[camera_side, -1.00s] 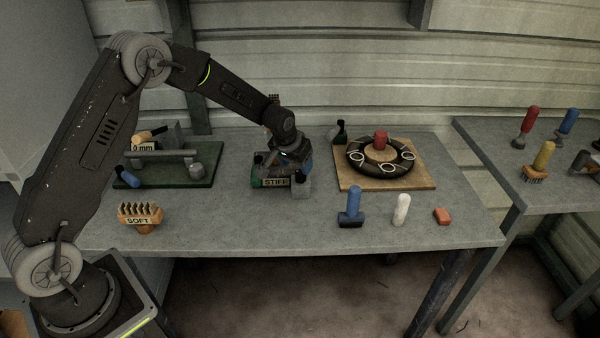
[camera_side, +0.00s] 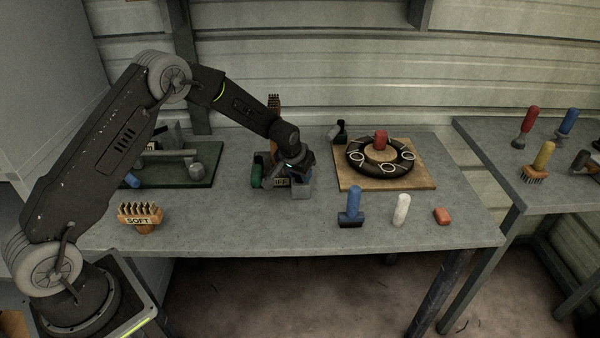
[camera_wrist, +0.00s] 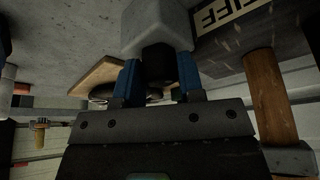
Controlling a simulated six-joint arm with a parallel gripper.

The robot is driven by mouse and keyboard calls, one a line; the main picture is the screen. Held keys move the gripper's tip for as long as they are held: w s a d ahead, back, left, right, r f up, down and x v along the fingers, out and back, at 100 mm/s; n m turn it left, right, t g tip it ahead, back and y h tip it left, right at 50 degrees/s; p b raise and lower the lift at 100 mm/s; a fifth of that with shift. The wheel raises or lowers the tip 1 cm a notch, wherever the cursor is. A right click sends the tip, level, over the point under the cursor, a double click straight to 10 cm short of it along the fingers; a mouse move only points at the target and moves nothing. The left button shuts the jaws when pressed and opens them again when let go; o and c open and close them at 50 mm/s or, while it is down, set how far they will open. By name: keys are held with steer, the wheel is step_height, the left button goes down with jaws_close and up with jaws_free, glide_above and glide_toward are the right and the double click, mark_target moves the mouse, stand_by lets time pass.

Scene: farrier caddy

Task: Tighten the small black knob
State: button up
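The small black knob (camera_wrist: 158,65) sits on the end of a pale grey block (camera_wrist: 152,25) in the wrist view. My gripper (camera_wrist: 160,80) has one blue finger on each side of the knob, with no clear gap showing, and looks shut on it. In the side view, my gripper (camera_side: 293,170) is low over the middle of the table, and the grey block (camera_side: 301,187) shows just beneath it. The knob is hidden by my gripper there.
A block labelled STIFF (camera_wrist: 235,25) lies right beside the grey block. A green board (camera_side: 190,177) with fittings is at left, a SOFT brush (camera_side: 140,215) in front. A wooden board (camera_side: 425,183) with a black ring stands right.

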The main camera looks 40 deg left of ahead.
steer(key=c, duration=0.4)
steer(key=shift+m, duration=0.3)
steer(key=m+h, duration=0.2)
steer(key=m, duration=0.3)
steer(key=shift+a, duration=0.1)
steer(key=shift+m+g+h, duration=0.3)
steer(key=shift+m+h, duration=0.2)
steer(key=shift+m, duration=0.8)
steer(key=shift+m+g+h, duration=0.3)
steer(key=shift+m+h, duration=0.2)
steer(key=shift+m, duration=0.8)
steer(key=o, duration=0.9)
steer(key=shift+o, duration=0.2)
